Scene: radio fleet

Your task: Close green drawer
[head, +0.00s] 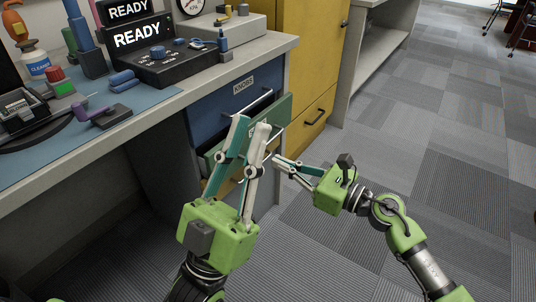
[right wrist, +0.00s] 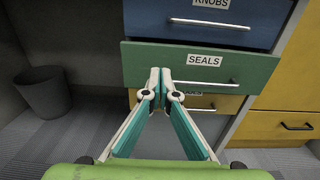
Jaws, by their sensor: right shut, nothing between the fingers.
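The green drawer, labelled SEALS, is in the right wrist view (right wrist: 255,72) with a silver bar handle. It juts out past the blue drawer above it. In the head view its green front (head: 284,108) shows under the blue drawer, partly hidden by my left gripper (head: 251,123). The left fingers are in front of the drawer with tips close together; I cannot tell whether they meet. My right gripper (head: 276,160) is shut and empty; in the right wrist view its tips (right wrist: 160,72) are before the green front, left of the handle's middle. Contact is unclear.
The blue KNOBS drawer (head: 222,105) is above and a yellow drawer (right wrist: 215,103) below. A yellow cabinet (head: 305,60) stands to the right. A dark bin (right wrist: 42,92) is on the floor at left. The worktop (head: 272,45) holds several items. Carpet (head: 420,130) is clear at right.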

